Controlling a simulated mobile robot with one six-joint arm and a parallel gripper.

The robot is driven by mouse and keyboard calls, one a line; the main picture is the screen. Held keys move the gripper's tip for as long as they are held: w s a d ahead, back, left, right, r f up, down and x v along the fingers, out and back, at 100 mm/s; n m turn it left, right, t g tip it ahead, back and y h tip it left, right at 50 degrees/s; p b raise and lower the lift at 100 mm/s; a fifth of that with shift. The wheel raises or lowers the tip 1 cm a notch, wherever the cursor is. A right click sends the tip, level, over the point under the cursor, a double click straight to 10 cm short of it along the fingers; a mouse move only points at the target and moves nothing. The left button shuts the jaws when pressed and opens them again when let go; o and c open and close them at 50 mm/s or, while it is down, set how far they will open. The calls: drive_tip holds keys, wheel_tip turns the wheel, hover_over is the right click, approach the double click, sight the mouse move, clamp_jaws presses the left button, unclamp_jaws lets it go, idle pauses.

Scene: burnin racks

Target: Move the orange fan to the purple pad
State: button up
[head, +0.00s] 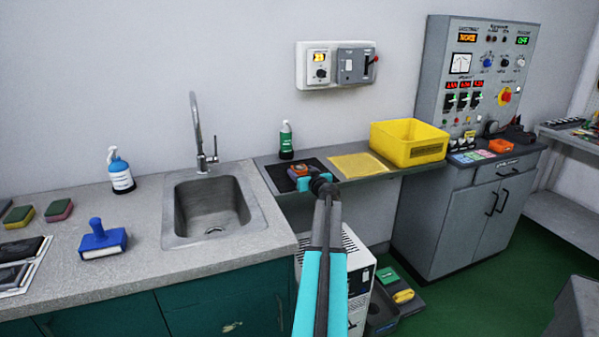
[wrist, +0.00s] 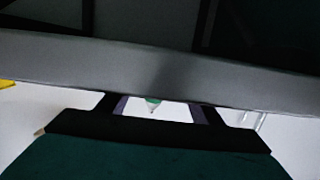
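A small orange block with a grey face, apparently the orange fan (head: 299,171), is at the black mat (head: 277,176) on the shelf by the sink. My gripper (head: 306,179) is right at it, and the wrist partly covers it. In the wrist view my gripper (wrist: 159,108) shows a gap between its fingers, but a grey edge hides the tips, and no orange shows. I cannot tell whether it grips the fan. Small coloured pads lie on the grey cabinet at right; a purple-looking pad (head: 485,153) is among them, too small to be sure.
A yellow mat (head: 361,166) and a yellow bin (head: 409,142) stand on the shelf right of my gripper. A green-and-white bottle (head: 286,141) stands behind. Another orange object (head: 501,146) sits on the cabinet (head: 470,215) beside the pads. The sink (head: 212,205) is left.

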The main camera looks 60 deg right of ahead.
sight(302, 170)
drive_tip(key=c, duration=0.9)
drive_tip(key=shift+r, duration=0.15)
drive_tip(key=shift+r, duration=0.8)
drive_tip(key=shift+r+b, duration=0.35)
drive_tip(key=shift+r, duration=0.5)
drive_tip(key=s+a+b, duration=0.1)
drive_tip(key=s+a, duration=0.2)
drive_tip(key=a, duration=0.1)
drive_tip(key=s+a+r, duration=0.1)
drive_tip(key=s+a, duration=0.2)
drive_tip(key=a, duration=0.1)
drive_tip(key=s+a+b, duration=0.1)
drive_tip(key=s+a, duration=0.2)
drive_tip(key=a, duration=0.2)
drive_tip(key=shift+s+r+b, duration=0.2)
drive_tip(key=shift+s+b, duration=0.05)
drive_tip(key=shift+b, duration=0.1)
drive_tip(key=shift+r, duration=0.1)
wheel_tip(302, 170, up, 4)
drive_tip(key=p, duration=0.4)
drive_tip(key=shift+r, duration=0.15)
